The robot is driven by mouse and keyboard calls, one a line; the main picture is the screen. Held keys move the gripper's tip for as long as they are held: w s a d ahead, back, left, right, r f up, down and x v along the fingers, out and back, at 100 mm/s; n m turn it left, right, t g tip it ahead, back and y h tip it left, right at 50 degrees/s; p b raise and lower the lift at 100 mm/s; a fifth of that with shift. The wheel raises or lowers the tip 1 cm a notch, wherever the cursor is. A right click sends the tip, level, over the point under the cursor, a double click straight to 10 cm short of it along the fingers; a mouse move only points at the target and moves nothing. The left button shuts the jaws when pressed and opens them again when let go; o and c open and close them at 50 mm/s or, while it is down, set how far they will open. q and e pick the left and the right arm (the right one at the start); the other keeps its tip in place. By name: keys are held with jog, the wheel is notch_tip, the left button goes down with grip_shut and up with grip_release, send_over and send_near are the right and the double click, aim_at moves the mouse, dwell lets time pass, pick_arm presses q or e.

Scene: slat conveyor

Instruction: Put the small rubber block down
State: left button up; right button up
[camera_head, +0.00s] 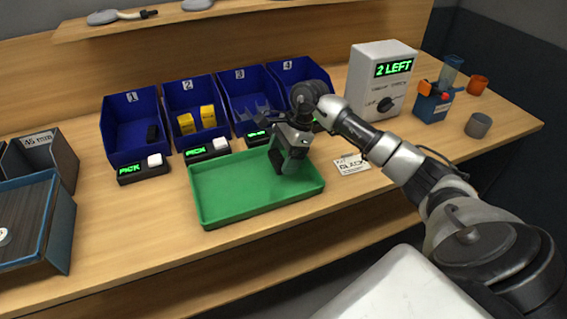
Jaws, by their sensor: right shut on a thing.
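My right gripper (284,168) reaches in from the right and points down over the right part of the green tray (215,215). It is shut on the small rubber block, which is dark and hard to tell apart from the dark fingers. I cannot tell whether the block touches the tray floor. The rest of the tray looks empty. My left gripper is not in view.
Blue bins numbered 1 to 4 (110,130) stand behind the tray, with lit displays in front. Bin 1 holds a black piece (152,133); bin 2 holds yellow blocks (187,123). A white label card (352,164) lies right of the tray.

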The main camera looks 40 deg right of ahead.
notch_tip(320, 180, down, 3)
jog(key=shift+s+f+p, duration=0.1)
jog(key=shift+f+p, duration=0.05)
jog(key=shift+p, duration=0.45)
jog(key=shift+f, duration=0.3)
jog(key=shift+f+b, duration=0.2)
jog(key=shift+b, duration=0.1)
jog(key=o, duration=0.8)
jog(key=shift+o, duration=0.2)
jog(key=shift+r, duration=0.15)
